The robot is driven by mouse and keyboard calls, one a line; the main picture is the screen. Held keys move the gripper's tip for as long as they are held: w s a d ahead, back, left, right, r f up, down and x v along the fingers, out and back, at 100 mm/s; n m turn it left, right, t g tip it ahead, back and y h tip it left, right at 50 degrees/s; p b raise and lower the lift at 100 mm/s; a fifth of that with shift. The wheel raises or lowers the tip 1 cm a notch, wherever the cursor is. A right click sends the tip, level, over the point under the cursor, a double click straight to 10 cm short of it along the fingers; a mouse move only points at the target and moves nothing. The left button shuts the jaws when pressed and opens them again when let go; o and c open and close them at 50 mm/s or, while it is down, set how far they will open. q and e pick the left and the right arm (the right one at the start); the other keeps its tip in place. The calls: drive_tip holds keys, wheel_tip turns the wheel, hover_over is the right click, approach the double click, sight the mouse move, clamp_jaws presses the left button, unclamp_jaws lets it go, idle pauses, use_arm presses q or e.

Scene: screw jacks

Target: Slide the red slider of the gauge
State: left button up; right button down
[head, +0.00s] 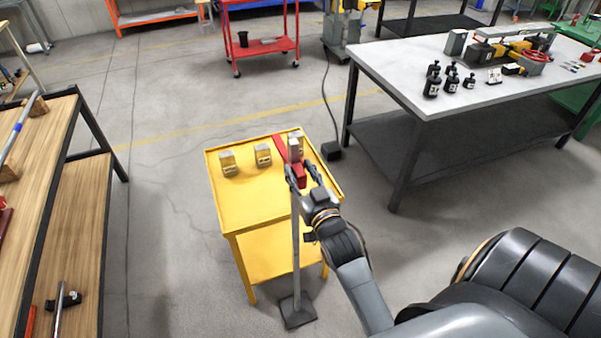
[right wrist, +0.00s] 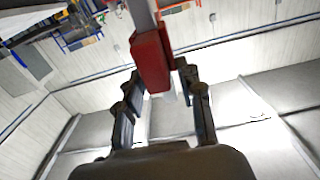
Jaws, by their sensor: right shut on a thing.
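The gauge is a grey upright post (head: 296,240) on a dark square foot (head: 298,310) on the floor, in front of the yellow cart. Its red slider (head: 299,174) sits near the top of the post, with a red arm reaching back over the cart. My right gripper (head: 302,178) is at the slider with one finger on each side. In the right wrist view the red slider (right wrist: 151,62) sits between the fingertips (right wrist: 158,85), and the post (right wrist: 143,14) runs on beyond it. The gripper is shut on the slider. My left gripper is not in view.
A wooden workbench (head: 38,130) stands at left. Floor between the bench and cart is clear.

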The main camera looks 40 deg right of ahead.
wheel_tip(320, 180, up, 3)
drive_tip(key=shift+f+p, duration=0.15)
drive_tip(key=shift+p, duration=0.4)
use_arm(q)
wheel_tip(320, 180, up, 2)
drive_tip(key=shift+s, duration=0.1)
use_arm(e)
drive_tip(key=c, duration=1.2)
unclamp_jaws()
drive_tip(key=shift+o, duration=0.2)
drive_tip(key=shift+f, duration=0.1)
